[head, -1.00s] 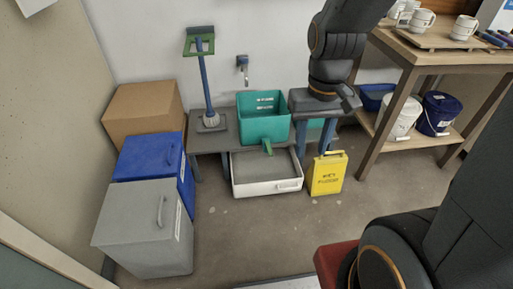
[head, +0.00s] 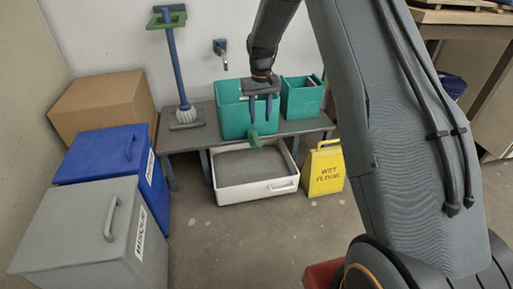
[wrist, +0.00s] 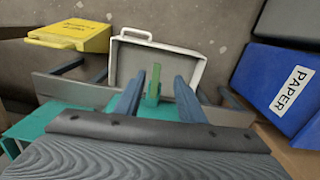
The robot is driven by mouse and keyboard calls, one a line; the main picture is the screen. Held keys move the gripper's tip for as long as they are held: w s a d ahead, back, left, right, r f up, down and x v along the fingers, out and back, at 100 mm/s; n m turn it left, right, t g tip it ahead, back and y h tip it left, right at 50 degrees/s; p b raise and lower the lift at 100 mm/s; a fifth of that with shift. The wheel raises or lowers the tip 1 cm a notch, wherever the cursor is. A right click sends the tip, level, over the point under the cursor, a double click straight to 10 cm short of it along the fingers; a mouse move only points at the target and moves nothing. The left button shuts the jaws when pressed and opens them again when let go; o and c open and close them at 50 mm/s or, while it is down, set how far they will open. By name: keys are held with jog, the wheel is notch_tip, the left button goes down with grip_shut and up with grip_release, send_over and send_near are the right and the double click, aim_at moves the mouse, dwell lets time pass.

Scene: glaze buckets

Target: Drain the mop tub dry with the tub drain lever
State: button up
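The teal mop tub (head: 232,115) stands on the grey bench. Its green drain lever (head: 255,140) hangs at the tub's lower front, and it also shows in the wrist view (wrist: 153,86). My gripper (head: 262,112) is in front of the tub, pointing down, just above the lever. In the wrist view its two blue-grey fingers are spread, with the lever showing in the gap between them. I cannot tell whether either finger touches it. The tub's inside is mostly hidden. A white basin (head: 257,190) with a grey inside sits on the floor below the lever.
A second teal tub (head: 302,100) stands right of the mop tub. A mop (head: 178,70) stands at left on the bench (head: 190,139). A yellow wet-floor sign (head: 325,172) is right of the basin. Blue (head: 95,155) and grey (head: 85,235) bins stand left.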

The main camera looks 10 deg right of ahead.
jog(key=b, duration=0.3)
send_over(257, 141)
notch_tip(257, 141, down, 7)
jog(key=shift+d+r, duration=0.1)
notch_tip(257, 141, down, 8)
jog(key=shift+b, duration=1.05)
grip_shut()
